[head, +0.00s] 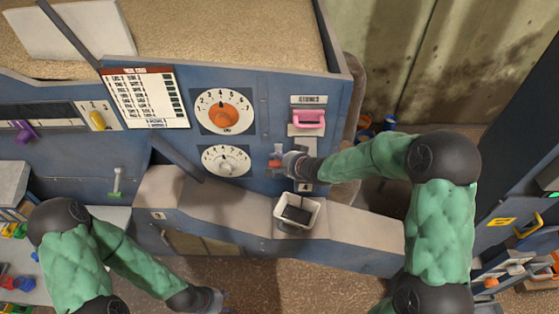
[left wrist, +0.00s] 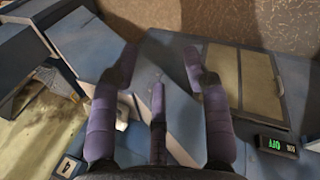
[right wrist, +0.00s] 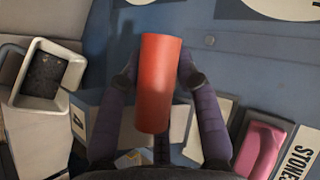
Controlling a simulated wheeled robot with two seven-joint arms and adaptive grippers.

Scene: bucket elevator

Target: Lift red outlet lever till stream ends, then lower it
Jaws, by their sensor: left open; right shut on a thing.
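The red outlet lever (head: 276,161) is low on the blue panel, partly hidden by my right gripper (head: 284,163) in the head view. In the right wrist view its red cylindrical grip (right wrist: 160,85) lies between the purple fingers (right wrist: 155,80), which are shut on it. A white square container (head: 317,212) stands on the ledge below the lever, with dark material inside. It also shows in the right wrist view (right wrist: 45,103). No falling stream can be made out. My left gripper (head: 212,299) is open and empty, low in front of the ledge; its fingers are apart in the left wrist view (left wrist: 158,75).
A pink handle (head: 308,118) sits above the red lever, labelled STONES in the right wrist view. An orange dial (head: 224,115) and a white dial (head: 226,162) are to the left. A green lever (head: 117,183) is further left. Brown floor is open in front.

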